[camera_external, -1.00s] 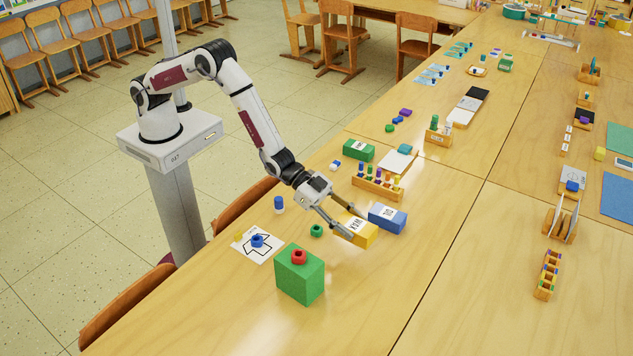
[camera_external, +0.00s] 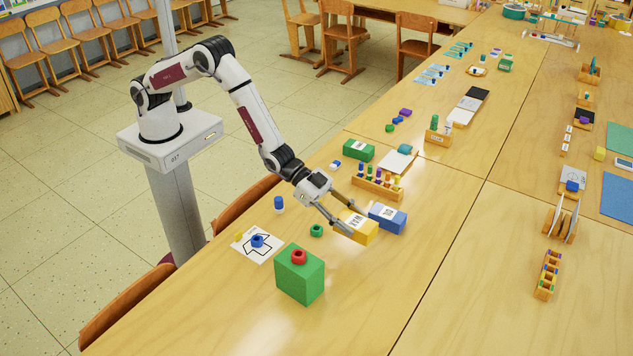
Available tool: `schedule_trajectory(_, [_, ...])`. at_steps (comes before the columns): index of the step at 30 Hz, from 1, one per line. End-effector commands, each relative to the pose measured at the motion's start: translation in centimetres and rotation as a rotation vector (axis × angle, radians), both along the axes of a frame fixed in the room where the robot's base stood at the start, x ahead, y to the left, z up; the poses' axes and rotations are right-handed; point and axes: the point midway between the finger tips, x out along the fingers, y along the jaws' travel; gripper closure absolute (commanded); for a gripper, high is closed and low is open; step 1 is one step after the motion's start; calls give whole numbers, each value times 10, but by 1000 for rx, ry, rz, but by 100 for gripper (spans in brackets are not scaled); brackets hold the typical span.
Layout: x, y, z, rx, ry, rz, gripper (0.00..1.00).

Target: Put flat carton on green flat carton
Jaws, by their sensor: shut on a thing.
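A yellow flat carton (camera_external: 362,237) with a white label lies right of the middle in the outside view. My gripper (camera_external: 353,220) is shut on it, one finger on its near left side and the other at its far side, partly hidden. I cannot tell whether the carton is clear of the table. A green flat carton (camera_external: 358,150) with a light label lies farther back on the table, up from my gripper. A blue flat carton (camera_external: 387,219) lies just right of the yellow one, close to it.
A rack of coloured pegs (camera_external: 378,188) and a white sheet (camera_external: 396,163) lie between the yellow and green cartons. A tall green block (camera_external: 300,279) with a red ring (camera_external: 298,257) on top stands in front. A small green ring (camera_external: 316,230) lies left of my gripper.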

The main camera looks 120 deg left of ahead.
Motion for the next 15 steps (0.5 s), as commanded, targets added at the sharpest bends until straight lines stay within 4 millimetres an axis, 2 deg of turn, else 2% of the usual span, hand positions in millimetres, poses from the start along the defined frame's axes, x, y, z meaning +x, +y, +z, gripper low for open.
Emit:
schedule_trajectory(5, [0,5,1,0,-1,6,84])
schedule_trajectory(8, [1,15,2,0,-2,18,84])
schedule_trajectory(11, [1,31,6,-1,-3,38,84])
schedule_trajectory(15, [0,66,14,0,-3,81,84])
